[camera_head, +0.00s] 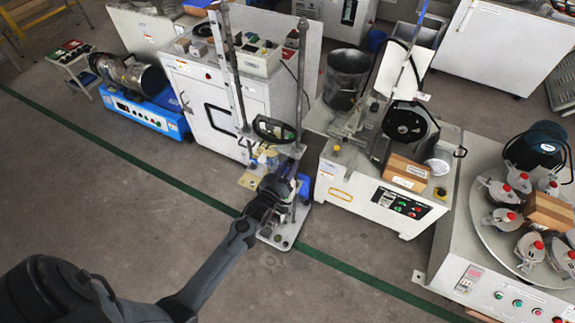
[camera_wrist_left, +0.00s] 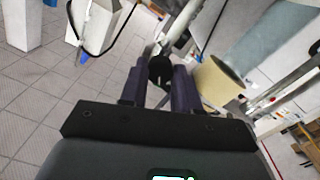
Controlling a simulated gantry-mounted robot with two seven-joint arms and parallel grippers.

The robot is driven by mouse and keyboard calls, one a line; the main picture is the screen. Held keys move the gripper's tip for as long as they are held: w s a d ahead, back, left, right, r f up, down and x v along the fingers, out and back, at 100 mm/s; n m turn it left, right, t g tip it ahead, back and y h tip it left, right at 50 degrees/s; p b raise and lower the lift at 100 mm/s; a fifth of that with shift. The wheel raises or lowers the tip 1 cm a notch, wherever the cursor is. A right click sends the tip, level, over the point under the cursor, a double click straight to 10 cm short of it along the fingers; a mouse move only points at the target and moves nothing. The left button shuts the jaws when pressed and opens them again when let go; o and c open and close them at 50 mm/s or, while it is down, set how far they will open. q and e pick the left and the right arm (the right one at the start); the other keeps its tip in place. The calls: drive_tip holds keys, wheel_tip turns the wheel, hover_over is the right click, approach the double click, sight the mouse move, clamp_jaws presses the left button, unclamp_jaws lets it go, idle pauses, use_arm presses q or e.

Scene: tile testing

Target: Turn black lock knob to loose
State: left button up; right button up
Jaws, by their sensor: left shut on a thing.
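My left arm reaches in from the lower left in the head view, and its gripper (camera_head: 286,186) is at the lower part of an upright test stand (camera_head: 234,65) with tall posts. In the left wrist view the black knob (camera_wrist_left: 159,69) is between the two dark fingers of the left gripper (camera_wrist_left: 160,84), which are shut on it. The knob is round with a light mark on its face. In the head view the knob is hidden behind my gripper. My right gripper is in neither view.
A black handwheel (camera_head: 274,130) is on the stand above my gripper. A white cabinet (camera_head: 215,100) stands behind left, and a machine with a control panel (camera_head: 402,203) stands close on the right. A cream cylinder (camera_wrist_left: 216,84) is beside the right finger. The floor in front is clear.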

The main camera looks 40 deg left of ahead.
use_arm(q)
drive_tip(key=shift+n+y+p, duration=0.3)
drive_tip(key=shift+n+p, duration=2.15)
drive_tip(key=shift+n, duration=3.65)
drive_tip(key=o, duration=1.1)
drive_tip(key=shift+c, duration=0.2)
